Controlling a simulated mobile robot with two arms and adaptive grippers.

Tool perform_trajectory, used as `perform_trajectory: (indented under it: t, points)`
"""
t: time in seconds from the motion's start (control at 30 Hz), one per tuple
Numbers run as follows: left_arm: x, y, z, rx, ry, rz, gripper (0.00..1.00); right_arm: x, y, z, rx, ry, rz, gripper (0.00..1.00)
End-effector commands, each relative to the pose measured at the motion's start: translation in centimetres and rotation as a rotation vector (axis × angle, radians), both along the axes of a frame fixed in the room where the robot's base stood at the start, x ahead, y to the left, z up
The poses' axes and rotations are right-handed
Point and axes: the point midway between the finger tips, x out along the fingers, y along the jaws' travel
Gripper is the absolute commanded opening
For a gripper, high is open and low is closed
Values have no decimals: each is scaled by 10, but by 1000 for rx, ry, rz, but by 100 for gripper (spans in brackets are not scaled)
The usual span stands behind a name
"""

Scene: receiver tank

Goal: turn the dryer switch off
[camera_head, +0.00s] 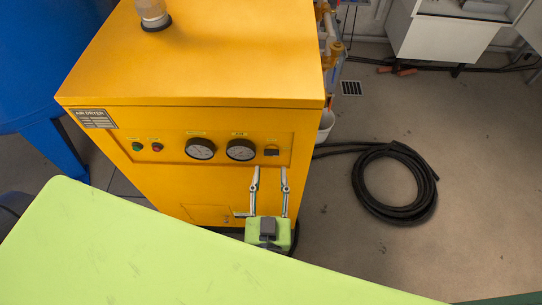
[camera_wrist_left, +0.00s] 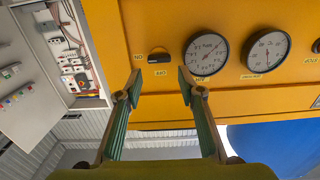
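The yellow air dryer (camera_head: 190,65) stands ahead of me. Its small dark dryer switch (camera_head: 271,152) is at the right end of the front panel, beside two gauges. In the left wrist view, which is upside down, the switch (camera_wrist_left: 158,57) is a black knob with ON and OFF labels around it; its exact position is hard to tell. My left gripper (camera_head: 270,178) is open and empty just below the switch in the head view. In the wrist view its spread fingers (camera_wrist_left: 159,88) point at the panel, with the switch between their lines. My right gripper is not in view.
A green button (camera_head: 137,146) and a red button (camera_head: 157,147) sit left of the gauges. A blue tank (camera_head: 40,65) stands at the left. A black hose coil (camera_head: 395,212) lies on the floor at the right. An open electrical cabinet (camera_wrist_left: 68,50) shows in the wrist view.

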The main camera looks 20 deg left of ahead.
Motion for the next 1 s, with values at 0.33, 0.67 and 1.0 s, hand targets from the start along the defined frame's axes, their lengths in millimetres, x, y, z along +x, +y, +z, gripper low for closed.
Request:
perform_trajectory:
  t: [0.33,0.67,1.0]
  points:
    - [48,14,0,1,0,-1,35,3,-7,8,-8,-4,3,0]
    - [53,15,-1,1,0,-1,35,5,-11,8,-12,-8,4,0]
    - [53,15,0,-1,0,-1,7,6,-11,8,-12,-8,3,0]
